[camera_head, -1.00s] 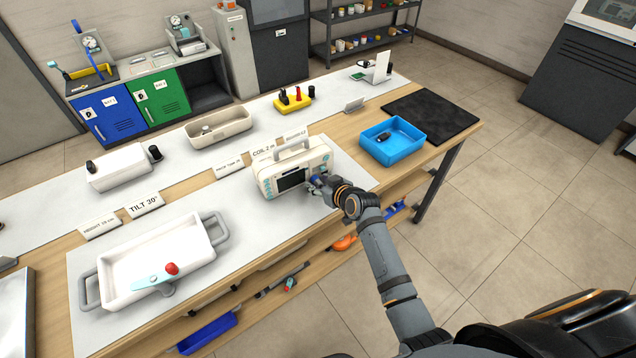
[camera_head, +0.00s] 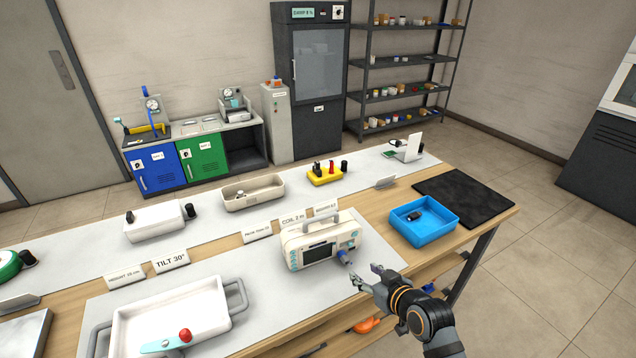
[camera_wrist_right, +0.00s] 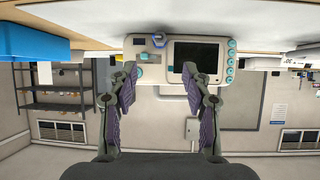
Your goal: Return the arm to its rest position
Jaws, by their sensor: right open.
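My right gripper (camera_head: 366,276) is open and empty, just in front of and to the right of the cream monitor (camera_head: 318,241). A gap shows between the fingers and the blue plug (camera_head: 345,256) at the monitor's lower right front corner. In the right wrist view the picture is upside down. The open fingers (camera_wrist_right: 164,85) have nothing between them there, and the monitor (camera_wrist_right: 190,61) with its dark screen and blue plug (camera_wrist_right: 142,57) is beyond them. The monitor stands upright on the bench. My left gripper is not in view.
On the bench (camera_head: 375,220) are a white handled tray (camera_head: 205,308) with a red-knobbed tool, a blue bin (camera_head: 440,231) holding a dark item, a black mat (camera_head: 465,195) and a beige tray (camera_head: 232,197). Floor right of the bench is free.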

